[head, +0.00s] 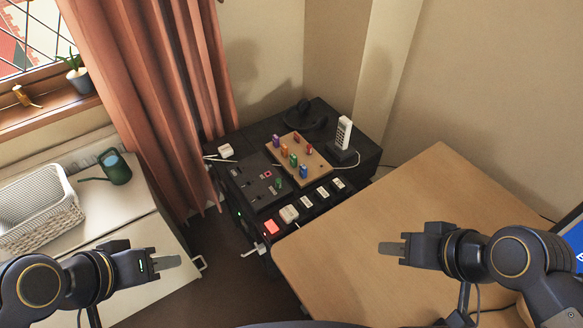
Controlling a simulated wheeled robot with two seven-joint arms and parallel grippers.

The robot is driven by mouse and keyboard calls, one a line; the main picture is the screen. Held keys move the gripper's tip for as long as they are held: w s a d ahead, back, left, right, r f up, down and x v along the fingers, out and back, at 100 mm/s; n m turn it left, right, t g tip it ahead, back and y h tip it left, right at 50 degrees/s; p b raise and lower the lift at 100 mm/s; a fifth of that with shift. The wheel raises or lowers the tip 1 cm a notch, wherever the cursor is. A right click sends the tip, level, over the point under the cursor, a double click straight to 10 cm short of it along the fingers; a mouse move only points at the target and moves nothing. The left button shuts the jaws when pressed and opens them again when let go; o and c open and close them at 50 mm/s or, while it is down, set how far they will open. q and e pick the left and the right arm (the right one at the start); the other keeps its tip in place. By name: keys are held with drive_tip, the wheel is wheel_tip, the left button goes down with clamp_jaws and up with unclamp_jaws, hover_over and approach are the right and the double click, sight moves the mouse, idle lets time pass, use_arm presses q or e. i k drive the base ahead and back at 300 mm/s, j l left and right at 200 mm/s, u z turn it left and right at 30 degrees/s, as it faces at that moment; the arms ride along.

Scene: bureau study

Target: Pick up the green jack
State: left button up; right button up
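Small coloured jacks stand on a tan board (318,162) on top of a black cabinet in the middle of the view. Another small green piece (278,184) stands on the dark panel just in front of the board. My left gripper (168,262) is at the lower left, well apart from the jacks. My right gripper (390,248) is over the wooden desk, right of and nearer than the jacks. Both grippers appear empty. Their fingers are seen side-on, so their opening does not show.
The black cabinet (350,172) also bears a white cordless phone (344,132), dark headphones (298,115) and a red button (272,228). A wooden desk (430,200) fills the right. A white basket (40,215) and green watering can (116,168) stand at left. A curtain (150,90) hangs behind.

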sight(278, 186)
drive_tip(key=i+j+u, duration=0.15)
drive_tip(key=u, duration=0.3)
drive_tip(key=i+u, duration=0.15)
drive_tip(key=u, duration=0.25)
